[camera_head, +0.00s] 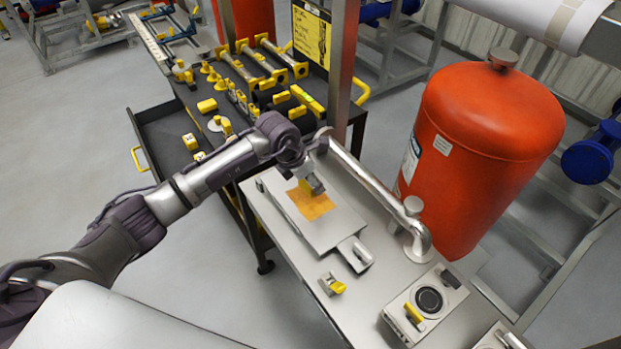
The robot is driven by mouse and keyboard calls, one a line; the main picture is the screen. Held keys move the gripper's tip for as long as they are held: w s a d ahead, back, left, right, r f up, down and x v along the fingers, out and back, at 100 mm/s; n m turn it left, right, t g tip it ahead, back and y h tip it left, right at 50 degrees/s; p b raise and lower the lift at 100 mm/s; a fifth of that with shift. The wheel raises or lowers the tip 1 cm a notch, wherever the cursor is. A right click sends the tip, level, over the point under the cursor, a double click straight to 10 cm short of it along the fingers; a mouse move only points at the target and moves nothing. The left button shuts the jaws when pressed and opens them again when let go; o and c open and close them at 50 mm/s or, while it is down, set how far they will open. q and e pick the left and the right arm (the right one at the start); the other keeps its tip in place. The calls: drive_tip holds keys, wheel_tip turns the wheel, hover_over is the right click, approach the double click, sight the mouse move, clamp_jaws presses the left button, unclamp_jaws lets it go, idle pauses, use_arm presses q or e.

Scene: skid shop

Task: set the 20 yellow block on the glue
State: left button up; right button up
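The glue is an amber-orange square patch (312,207) on a grey plate (333,233) on the metal bench. My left gripper (313,186) points down over the far part of the patch. A small yellow block (304,187) shows at its fingertips, partly hidden by the gripper. I cannot tell whether the fingers are closed on the block, or whether it touches the glue. No number is readable on it. Other yellow blocks sit in and near the open black drawer, one at the drawer's middle (190,141). My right gripper is out of view.
A curved metal pipe (375,185) runs along the bench beside the plate, near a large orange tank (482,140). A small yellow-tipped clamp (333,285) and a device with a round black dial (428,300) stand at the front. A black tool cart (215,75) is behind.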

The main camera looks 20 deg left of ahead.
use_arm(q)
drive_tip(key=shift+f, duration=0.15)
drive_tip(key=shift+f+b, duration=0.9)
drive_tip(key=shift+b, duration=0.1)
drive_tip(key=shift+f, duration=0.1)
drive_tip(key=shift+f, duration=0.2)
drive_tip(key=shift+f+b, duration=0.4)
drive_tip(key=shift+b, duration=0.25)
drive_tip(key=shift+f+b, duration=0.4)
drive_tip(key=shift+b, duration=0.05)
idle(0.5)
drive_tip(key=o, duration=1.3)
